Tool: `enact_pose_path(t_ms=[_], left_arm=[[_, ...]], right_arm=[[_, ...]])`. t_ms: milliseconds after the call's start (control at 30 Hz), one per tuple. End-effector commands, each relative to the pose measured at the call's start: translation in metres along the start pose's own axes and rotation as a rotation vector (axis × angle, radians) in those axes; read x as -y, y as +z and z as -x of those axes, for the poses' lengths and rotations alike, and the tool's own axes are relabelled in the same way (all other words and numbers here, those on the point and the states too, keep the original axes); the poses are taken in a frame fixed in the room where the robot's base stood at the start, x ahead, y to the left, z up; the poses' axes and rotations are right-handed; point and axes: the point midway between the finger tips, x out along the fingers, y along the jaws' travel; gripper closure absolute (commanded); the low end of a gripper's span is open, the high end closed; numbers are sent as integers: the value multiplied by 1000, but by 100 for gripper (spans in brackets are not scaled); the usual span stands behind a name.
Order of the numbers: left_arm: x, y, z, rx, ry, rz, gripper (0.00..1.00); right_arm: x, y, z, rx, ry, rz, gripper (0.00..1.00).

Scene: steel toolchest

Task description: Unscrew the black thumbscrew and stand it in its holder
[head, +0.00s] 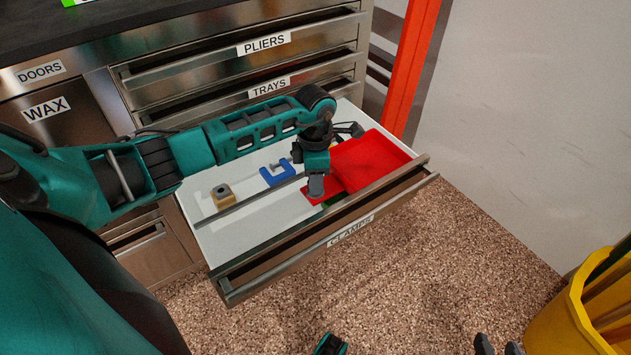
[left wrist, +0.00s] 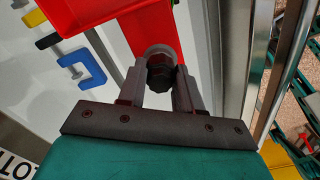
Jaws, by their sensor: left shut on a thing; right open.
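My left gripper (head: 316,190) reaches down into the open drawer beside the red tray. In the left wrist view it (left wrist: 160,88) is shut on the black thumbscrew (left wrist: 160,75), a dark ridged knob between the fingertips. A round grey part shows just behind the knob, over a red piece (left wrist: 150,28). In the head view the gripper hides the thumbscrew. I cannot tell how far it is screwed in. A tan block with a dark round top (head: 222,195), possibly the holder, stands at the drawer's left. My right gripper (head: 498,347) is open at the bottom edge, only its fingertips showing.
The drawer front (head: 330,240), labelled CLAMPS, and a thin divider bound the space. A red tray (head: 372,160) fills the right side. A blue clamp (head: 278,174) lies behind the divider. A yellow bin (head: 575,315) stands at the lower right.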

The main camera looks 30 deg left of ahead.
Motion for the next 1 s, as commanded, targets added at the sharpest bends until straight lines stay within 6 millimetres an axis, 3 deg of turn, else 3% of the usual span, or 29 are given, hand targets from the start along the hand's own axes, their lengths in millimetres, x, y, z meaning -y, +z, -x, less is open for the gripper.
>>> enact_pose_path(t_ms=[700, 1000], left_arm=[[0, 0, 1, 0, 0, 410, 100], [0, 0, 0, 0, 0, 501, 100]], right_arm=[[2, -22, 14, -6, -2, 0, 57], [3, -24, 16, -4, -3, 0, 57]])
